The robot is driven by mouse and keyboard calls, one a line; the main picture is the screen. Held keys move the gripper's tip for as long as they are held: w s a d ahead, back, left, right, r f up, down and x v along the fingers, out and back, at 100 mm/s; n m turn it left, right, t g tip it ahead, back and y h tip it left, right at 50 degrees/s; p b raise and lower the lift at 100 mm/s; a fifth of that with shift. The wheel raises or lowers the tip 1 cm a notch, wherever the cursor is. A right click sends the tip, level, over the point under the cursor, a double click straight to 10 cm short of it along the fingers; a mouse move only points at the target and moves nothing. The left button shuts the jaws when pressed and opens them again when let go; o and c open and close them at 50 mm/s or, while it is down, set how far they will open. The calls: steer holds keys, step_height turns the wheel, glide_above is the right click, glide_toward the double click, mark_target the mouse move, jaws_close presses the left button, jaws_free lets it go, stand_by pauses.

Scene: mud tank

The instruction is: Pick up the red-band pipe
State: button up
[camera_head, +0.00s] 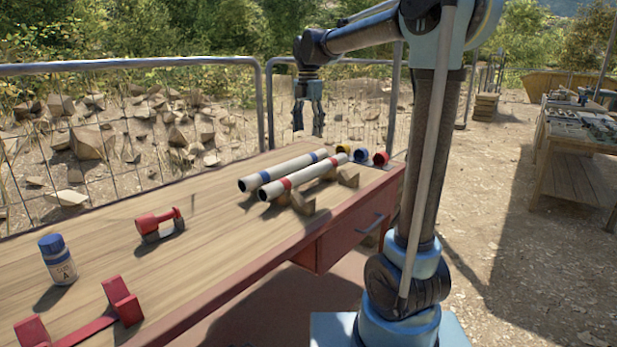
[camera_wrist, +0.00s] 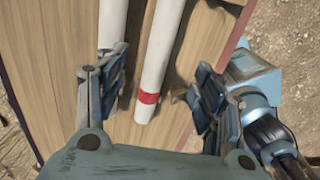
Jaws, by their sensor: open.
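The red-band pipe (camera_head: 305,177) is a white tube with red bands, lying on wooden rests at the right side of the table. A similar blue-band pipe (camera_head: 288,170) lies parallel just to its left. My gripper (camera_head: 308,118) hangs open and empty, fingers down, above and beyond the pipes. In the wrist view the fingers of my gripper (camera_wrist: 157,92) are spread wide. The red-band pipe (camera_wrist: 161,50) shows between them with one end and its red band in view, apart from both fingers. The other pipe (camera_wrist: 113,22) is near the left finger and partly hidden.
Yellow, blue and red round pieces (camera_head: 361,154) stand at the table's far right. A red clamp-like tool (camera_head: 158,224), a blue-capped bottle (camera_head: 58,264) and a red bracket (camera_head: 120,302) sit toward the left. A metal fence (camera_head: 130,66) runs behind. The wooden table (camera_head: 215,235) has bare room between.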

mark_target(309, 168)
step_height(309, 168, down, 11)
steer(key=shift+f, duration=0.1)
steer(key=shift+d+f, duration=0.2)
steer(key=shift+f, duration=2.45)
steer(key=shift+c, duration=0.2)
steer(key=c, duration=1.3)
